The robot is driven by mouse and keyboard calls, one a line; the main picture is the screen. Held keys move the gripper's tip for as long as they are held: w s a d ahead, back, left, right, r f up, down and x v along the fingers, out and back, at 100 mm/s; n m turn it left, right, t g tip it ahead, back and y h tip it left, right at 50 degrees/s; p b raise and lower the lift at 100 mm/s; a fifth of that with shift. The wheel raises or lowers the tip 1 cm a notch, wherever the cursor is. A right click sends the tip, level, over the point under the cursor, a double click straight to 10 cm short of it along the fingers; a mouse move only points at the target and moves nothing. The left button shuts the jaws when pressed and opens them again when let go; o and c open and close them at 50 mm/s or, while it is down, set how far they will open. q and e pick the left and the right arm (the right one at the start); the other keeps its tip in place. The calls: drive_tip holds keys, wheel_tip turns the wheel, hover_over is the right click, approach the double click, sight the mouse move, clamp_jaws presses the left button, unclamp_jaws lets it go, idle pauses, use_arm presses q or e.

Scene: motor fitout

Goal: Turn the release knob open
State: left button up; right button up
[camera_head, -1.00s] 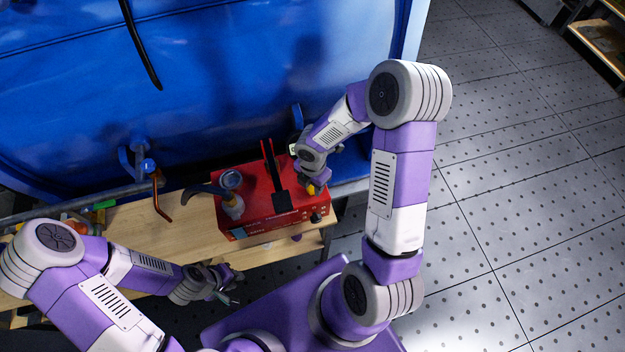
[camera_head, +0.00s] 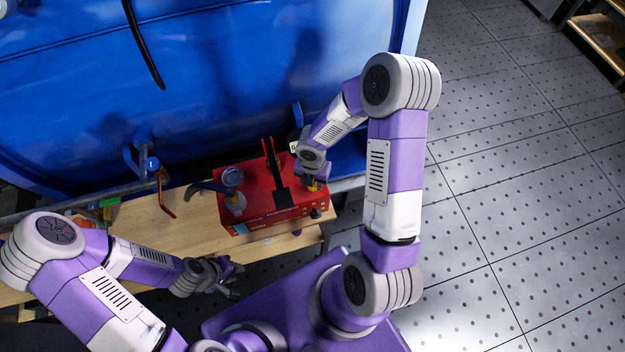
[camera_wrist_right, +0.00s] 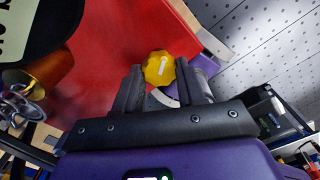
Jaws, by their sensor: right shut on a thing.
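The yellow release knob (camera_wrist_right: 159,68) has a white mark on its face and sits on the red box (camera_head: 258,222). In the right wrist view it lies between the two dark fingertips of my right gripper (camera_wrist_right: 160,78), which is shut on it. In the head view the knob (camera_head: 313,187) shows only as a bit of yellow under the right gripper (camera_head: 312,179). The red box (camera_wrist_right: 105,40) fills much of the wrist view. My left gripper (camera_head: 231,277) is open and empty, in front of the bench and apart from the box.
The box stands on a wooden bench (camera_head: 160,230) with a black lever (camera_head: 275,175) and a grey-topped fitting (camera_head: 233,180) on it. A large blue panel (camera_head: 200,80) rises behind. An orange handle (camera_head: 162,195) hangs left of the box. The tiled floor (camera_head: 510,200) at right is clear.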

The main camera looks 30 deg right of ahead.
drive_tip(key=o, duration=1.1)
drive_tip(key=shift+c, duration=0.2)
wheel_tip(320, 180, up, 8)
drive_tip(key=shift+f+p, duration=0.15)
drive_tip(key=shift+p, duration=1.05)
